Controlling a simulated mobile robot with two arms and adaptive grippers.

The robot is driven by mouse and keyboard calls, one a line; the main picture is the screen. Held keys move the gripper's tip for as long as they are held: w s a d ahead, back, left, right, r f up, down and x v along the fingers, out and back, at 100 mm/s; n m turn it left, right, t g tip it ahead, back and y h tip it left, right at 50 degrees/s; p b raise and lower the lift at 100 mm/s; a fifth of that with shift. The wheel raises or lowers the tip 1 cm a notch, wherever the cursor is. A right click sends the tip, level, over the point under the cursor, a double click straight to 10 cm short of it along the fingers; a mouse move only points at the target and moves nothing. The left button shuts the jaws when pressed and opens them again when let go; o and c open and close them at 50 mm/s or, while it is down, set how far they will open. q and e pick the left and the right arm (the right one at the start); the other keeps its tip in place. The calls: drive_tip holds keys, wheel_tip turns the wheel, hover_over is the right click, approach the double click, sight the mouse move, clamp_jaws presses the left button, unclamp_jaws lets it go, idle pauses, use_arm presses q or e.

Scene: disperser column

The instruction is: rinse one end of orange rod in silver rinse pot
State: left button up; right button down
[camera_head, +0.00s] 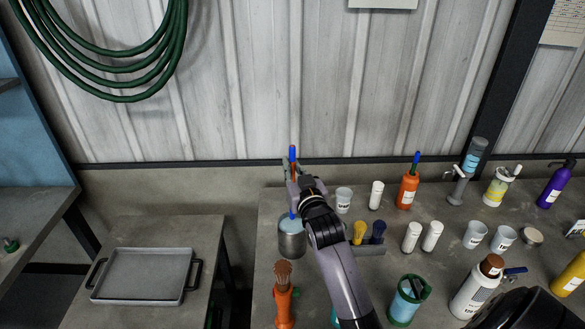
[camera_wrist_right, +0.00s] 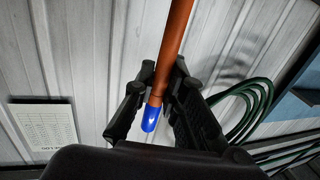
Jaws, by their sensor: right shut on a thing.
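The orange rod (camera_head: 293,172) has blue ends and is held roughly upright. My right gripper (camera_head: 292,180) is shut on it; the wrist view also shows the rod (camera_wrist_right: 173,50) between the fingers, with a blue tip (camera_wrist_right: 150,117) nearest that camera. The silver rinse pot (camera_head: 292,246) stands on the bench's left part, pale blue inside. The rod's lower blue end shows at the pot's opening; I cannot tell whether it is inside or just above. My left gripper is not in view.
An orange-handled brush (camera_head: 284,296) stands in front of the pot. A white cup (camera_head: 343,199) and a holder with yellow and dark blue pieces (camera_head: 370,249) are to the right. Bottles and cups crowd the right side. A grey tray (camera_head: 143,275) is on the lower left table.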

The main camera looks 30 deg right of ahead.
sight(293, 151)
wheel_tip(293, 151, down, 3)
drive_tip(key=shift+s+r+b, duration=0.1)
drive_tip(key=shift+s+b, duration=0.05)
drive_tip(key=shift+b, duration=0.6)
use_arm(q)
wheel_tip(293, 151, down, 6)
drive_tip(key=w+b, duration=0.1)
drive_tip(key=b, duration=0.3)
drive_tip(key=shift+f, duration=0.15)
use_arm(e)
drive_tip(key=shift+f, duration=3.45)
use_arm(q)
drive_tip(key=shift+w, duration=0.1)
use_arm(e)
drive_tip(key=shift+r, duration=0.1)
wheel_tip(293, 151, up, 11)
drive_tip(key=p, duration=1)
wheel_tip(293, 151, up, 2)
drive_tip(key=shift+r+p, duration=0.1)
drive_tip(key=shift+p, duration=0.85)
drive_tip(key=shift+r, duration=0.3)
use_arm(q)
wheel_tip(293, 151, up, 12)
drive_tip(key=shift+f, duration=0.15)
use_arm(e)
drive_tip(key=shift+r, duration=0.75)
